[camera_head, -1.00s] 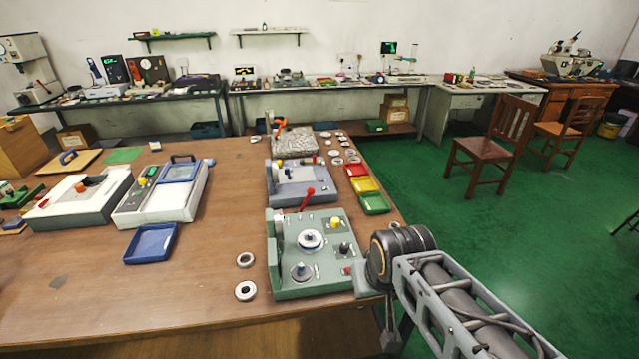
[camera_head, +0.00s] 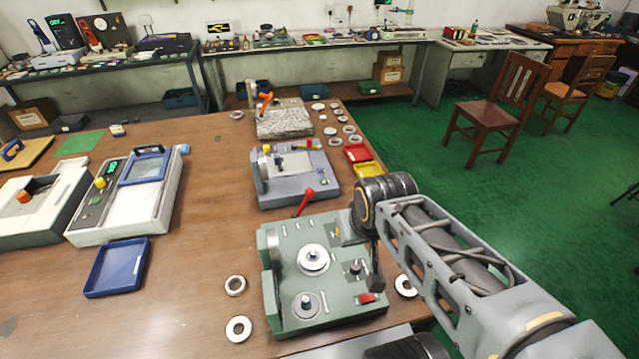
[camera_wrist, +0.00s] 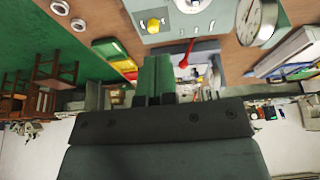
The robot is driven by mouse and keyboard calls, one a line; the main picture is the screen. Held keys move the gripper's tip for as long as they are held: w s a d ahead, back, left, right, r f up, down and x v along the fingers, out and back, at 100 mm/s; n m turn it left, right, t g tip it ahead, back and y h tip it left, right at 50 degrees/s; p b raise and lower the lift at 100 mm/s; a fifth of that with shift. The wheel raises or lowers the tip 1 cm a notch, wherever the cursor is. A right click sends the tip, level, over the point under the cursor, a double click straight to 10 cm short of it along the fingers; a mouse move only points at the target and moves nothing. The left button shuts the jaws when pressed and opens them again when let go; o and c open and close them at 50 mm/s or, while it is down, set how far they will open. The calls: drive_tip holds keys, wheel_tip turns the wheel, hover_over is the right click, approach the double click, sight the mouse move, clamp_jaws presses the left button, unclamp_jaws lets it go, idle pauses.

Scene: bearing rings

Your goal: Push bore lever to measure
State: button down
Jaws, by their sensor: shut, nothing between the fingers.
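The green gauge station (camera_head: 285,285) stands near the front of the bench. A lever with a red knob (camera_head: 308,194) slants up at its back edge; it also shows in the wrist view (camera_wrist: 184,60). A metal ring (camera_head: 313,258) sits on a round seat of the station. A yellow knob (camera_wrist: 153,25) on the station shows in the wrist view; my arm partly hides it in the head view. My gripper (camera_wrist: 156,60), with green fingers, is shut and empty. In the wrist view its fingers appear left of the red knob, apart from it.
A blue-grey station (camera_head: 295,180) stands behind the green one. Loose rings lie left (camera_head: 238,328) and right (camera_head: 405,285) of the green station. Red and yellow trays (camera_head: 368,170) line the right bench edge. A blue tray (camera_head: 118,268) lies left; bench between is clear.

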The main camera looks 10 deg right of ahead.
drive_tip(key=shift+s, duration=0.1)
drive_tip(key=w+d+f+n+y+b, duration=0.1)
drive_tip(key=w+d+f+y, duration=0.1)
drive_tip(key=w, duration=0.6)
drive_tip(key=w+d+f+n+y+b, duration=0.1)
drive_tip(key=w+d, duration=0.3)
drive_tip(key=w, duration=0.5)
drive_tip(key=w+d+f+n+y+b, duration=0.1)
drive_tip(key=w+d+f+y+b, duration=0.2)
drive_tip(key=w, duration=0.6)
drive_tip(key=shift+d+f+y, duration=0.15)
drive_tip(key=shift+d+y, duration=0.05)
drive_tip(key=shift+y, duration=0.2)
drive_tip(key=w+a+f+p, duration=0.2)
drive_tip(key=a+f, duration=0.5)
drive_tip(key=a, duration=0.2)
drive_tip(key=shift+w+a+f, duration=0.2)
drive_tip(key=shift+w+f, duration=0.05)
